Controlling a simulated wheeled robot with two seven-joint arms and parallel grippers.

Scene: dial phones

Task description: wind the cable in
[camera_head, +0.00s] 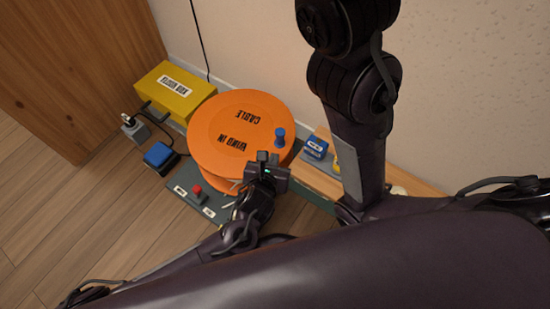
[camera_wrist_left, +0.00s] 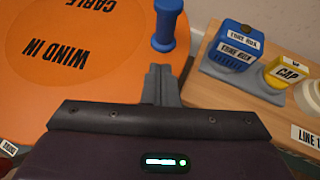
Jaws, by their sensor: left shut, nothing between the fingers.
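The large orange cable drum (camera_head: 232,135), lettered "WIND IN" and "CABLE", lies with its flat disc facing up; it also fills the left of the left wrist view (camera_wrist_left: 60,100). A blue crank knob (camera_head: 279,137) stands upright near the disc's right edge and shows in the left wrist view (camera_wrist_left: 165,25). My left gripper (camera_head: 268,157) is shut and empty over the disc's lower right edge, just short of the knob. In the left wrist view its closed fingers (camera_wrist_left: 160,80) point toward the knob's base; whether they touch it I cannot tell. My right gripper is not in view.
A yellow labelled box (camera_head: 175,91) stands behind left. A blue block (camera_head: 160,156) and a panel with a red lever (camera_head: 197,191) lie left and in front. A blue tone box (camera_head: 315,148) sits on a wooden shelf to the right, beside a yellow cap (camera_wrist_left: 287,71).

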